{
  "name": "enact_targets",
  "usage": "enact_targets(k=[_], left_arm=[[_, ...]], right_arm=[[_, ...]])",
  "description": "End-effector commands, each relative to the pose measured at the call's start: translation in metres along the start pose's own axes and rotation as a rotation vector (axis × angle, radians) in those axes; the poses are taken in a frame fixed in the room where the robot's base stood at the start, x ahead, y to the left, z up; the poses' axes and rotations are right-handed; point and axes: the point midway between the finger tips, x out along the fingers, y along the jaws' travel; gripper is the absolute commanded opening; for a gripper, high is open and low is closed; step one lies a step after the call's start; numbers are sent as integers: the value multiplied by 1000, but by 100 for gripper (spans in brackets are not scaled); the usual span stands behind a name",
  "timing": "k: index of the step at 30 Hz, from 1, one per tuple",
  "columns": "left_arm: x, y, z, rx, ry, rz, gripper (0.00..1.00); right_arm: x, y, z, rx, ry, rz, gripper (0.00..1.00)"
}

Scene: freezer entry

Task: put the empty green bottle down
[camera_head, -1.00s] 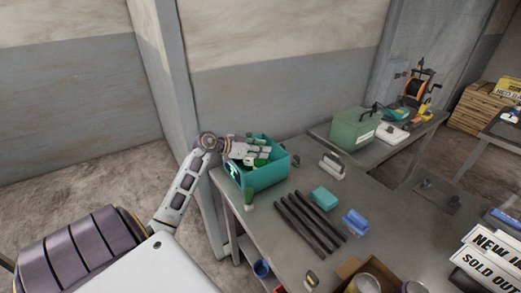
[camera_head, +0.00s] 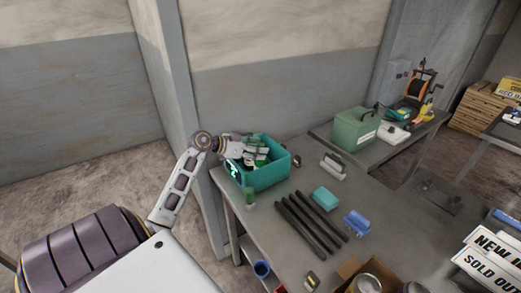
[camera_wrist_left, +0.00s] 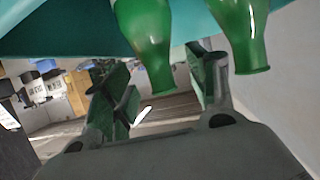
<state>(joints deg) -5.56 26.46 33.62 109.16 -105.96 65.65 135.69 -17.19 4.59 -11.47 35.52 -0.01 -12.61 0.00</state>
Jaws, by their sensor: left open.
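A teal crate (camera_head: 268,178) stands at the far left corner of the grey table. My left gripper (camera_head: 257,155) is at the crate's top, with its fingers apart. In the left wrist view, two green bottles, one near the middle (camera_wrist_left: 147,45) and one at the right (camera_wrist_left: 244,38), show with necks pointing down in the picture, against the teal crate wall (camera_wrist_left: 70,30). The left gripper's fingers (camera_wrist_left: 162,85) are spread, with no bottle clearly gripped. The crate's inside is mostly hidden. My right gripper is out of view.
Several dark bars (camera_head: 308,225), a teal block (camera_head: 325,198) and a blue item (camera_head: 356,222) lie right of the crate. A metal-handled tool (camera_head: 332,167) and a green box (camera_head: 356,129) are behind.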

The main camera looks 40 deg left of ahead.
Motion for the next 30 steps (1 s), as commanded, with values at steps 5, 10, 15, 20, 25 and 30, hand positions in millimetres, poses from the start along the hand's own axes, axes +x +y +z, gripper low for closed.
enact_targets(k=[5, 10, 15, 20, 25, 30], left_arm=[[-23, 0, 1, 1, -1, -2, 57], [-46, 0, 0, 2, -1, -2, 57], [-68, 0, 0, 2, 0, -1, 57], [-85, 0, 0, 0, 0, -1, 57], [-95, 0, 0, 1, 0, -1, 57], [-98, 0, 0, 1, 0, 0, 57]], right_arm=[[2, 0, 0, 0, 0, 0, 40], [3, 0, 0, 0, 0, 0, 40], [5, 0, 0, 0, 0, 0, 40], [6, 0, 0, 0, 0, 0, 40], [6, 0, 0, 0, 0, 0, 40], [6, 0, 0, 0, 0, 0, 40]])
